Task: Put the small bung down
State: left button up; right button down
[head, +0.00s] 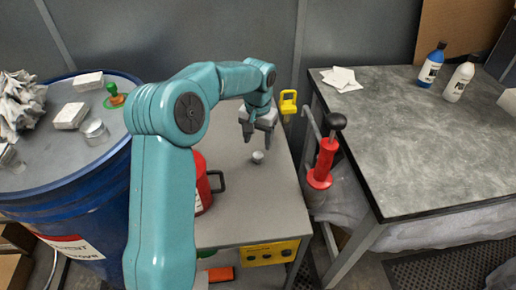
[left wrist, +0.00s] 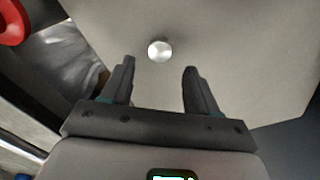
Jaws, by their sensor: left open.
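The small bung (head: 257,157), a small round silver-grey piece, stands on the grey top of the cart (head: 240,222). In the left wrist view the bung (left wrist: 160,50) lies ahead of the fingertips, roughly in line with the gap between them. My left gripper (head: 257,138) is open and empty, pointing down over the cart top close to the bung. In the left wrist view both fingers of it (left wrist: 157,64) are spread apart and do not touch the bung. My right gripper is not in view.
A red container (head: 203,186) with a dark handle stands on the cart, partly behind my arm. A red pump (head: 323,163) hangs between cart and bench (head: 400,130). A blue drum (head: 75,215) stands left, with several objects on top. The cart top around the bung is clear.

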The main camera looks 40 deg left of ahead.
aim_at(258, 155)
pick_arm(q)
notch_tip(258, 155, up, 6)
dwell(0.4)
